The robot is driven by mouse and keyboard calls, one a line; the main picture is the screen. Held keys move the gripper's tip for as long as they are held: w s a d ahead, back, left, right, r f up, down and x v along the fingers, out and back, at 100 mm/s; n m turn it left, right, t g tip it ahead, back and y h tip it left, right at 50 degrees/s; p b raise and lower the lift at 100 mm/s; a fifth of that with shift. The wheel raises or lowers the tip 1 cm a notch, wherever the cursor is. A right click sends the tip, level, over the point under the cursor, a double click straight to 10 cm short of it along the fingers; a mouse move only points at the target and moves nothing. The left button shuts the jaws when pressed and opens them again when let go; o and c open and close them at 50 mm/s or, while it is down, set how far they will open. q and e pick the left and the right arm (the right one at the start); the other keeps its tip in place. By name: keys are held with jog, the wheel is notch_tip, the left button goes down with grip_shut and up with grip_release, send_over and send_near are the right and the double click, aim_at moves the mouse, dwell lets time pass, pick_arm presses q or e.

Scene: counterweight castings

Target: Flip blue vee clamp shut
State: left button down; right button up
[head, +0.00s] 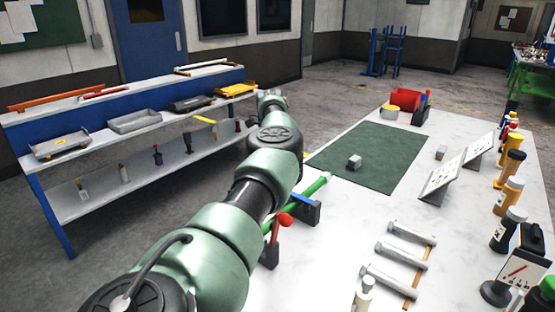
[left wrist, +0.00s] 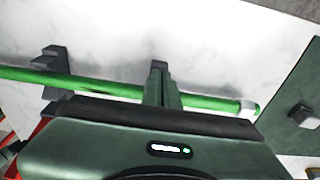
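A green rod (head: 314,187) with a pale end cap lies across dark vee blocks at the near left of the white table. The blue vee clamp (head: 309,212) stands under the rod, with blue showing on its block. A red-knobbed lever (head: 284,220) sticks up beside the rod. In the head view my left arm hides the gripper. My right gripper is not in view.
A green mat (head: 350,172) with a grey block (head: 354,161) lies beyond the rod. Grey cylinders on a rack (head: 405,255), tilted panels (head: 441,180) and bottles (head: 508,195) stand to the right. A blue shelf unit (head: 55,215) stands at left across the floor.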

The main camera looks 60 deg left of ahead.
pick_arm(q)
jog(key=shift+w+d+f, duration=0.1)
jog(key=shift+w+f, duration=0.05)
notch_tip(320, 180, up, 8)
jog(key=a, duration=0.1)
jog(key=shift+s+p, duration=0.2)
jog(key=shift+p, duration=0.15)
jog(key=shift+a+f, duration=0.1)
dwell(0.8)
